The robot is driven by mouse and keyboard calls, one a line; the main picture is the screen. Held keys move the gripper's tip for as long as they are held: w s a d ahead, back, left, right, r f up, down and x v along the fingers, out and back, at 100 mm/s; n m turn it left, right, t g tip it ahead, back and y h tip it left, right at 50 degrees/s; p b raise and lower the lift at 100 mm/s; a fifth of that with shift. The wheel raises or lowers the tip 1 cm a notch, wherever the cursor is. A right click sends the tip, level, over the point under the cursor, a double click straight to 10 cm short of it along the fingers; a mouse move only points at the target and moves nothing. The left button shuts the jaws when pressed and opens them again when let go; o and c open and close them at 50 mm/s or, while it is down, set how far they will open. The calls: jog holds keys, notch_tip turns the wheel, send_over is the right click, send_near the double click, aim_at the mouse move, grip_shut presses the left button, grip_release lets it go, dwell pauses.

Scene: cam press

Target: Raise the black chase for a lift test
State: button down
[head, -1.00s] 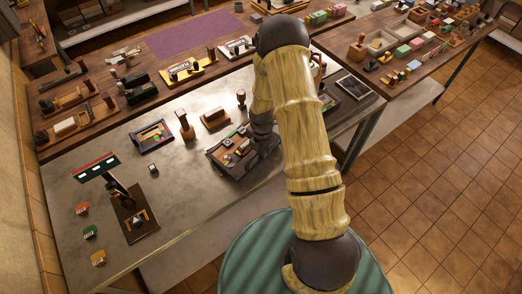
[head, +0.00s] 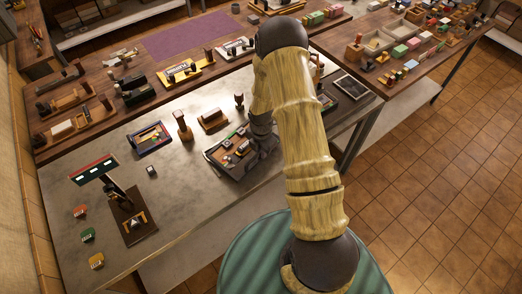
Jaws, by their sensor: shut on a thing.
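The black chase (head: 219,170) looks like a dark, shallow frame with several small coloured and wooden blocks inside it. It is at the front middle of the grey bench, close to its front edge. My gripper (head: 263,146) is at the right side of the chase and is shut on it. My arm hides part of the gripper and the chase's right end. The chase looks slightly tilted. I cannot tell how far it is off the bench top.
A blue-framed tray (head: 150,139), a wooden-handled stamp (head: 183,125) and a wooden block (head: 213,119) stand behind and left of the chase. A small press (head: 126,212) stands at the left. Bare bench (head: 185,205) lies between.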

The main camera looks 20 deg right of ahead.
jog(key=shift+w+f+b, duration=0.1)
jog(key=shift+f+b, duration=0.5)
jog(key=shift+f, duration=0.15)
jog(key=shift+s+f+b, duration=0.2)
jog(key=shift+f+b, duration=0.1)
jog(key=shift+f, duration=0.15)
jog(key=shift+s+f, duration=0.15)
jog(key=shift+f, duration=0.15)
jog(key=shift+f+b, duration=0.15)
jog(key=shift+b, duration=0.2)
jog(key=c, duration=1.5)
grip_release()
jog(key=shift+c, duration=0.2)
jog(key=shift+o, duration=1.2)
jog(key=shift+w+f, duration=0.1)
jog(key=shift+w, duration=0.15)
jog(key=shift+s, duration=0.15)
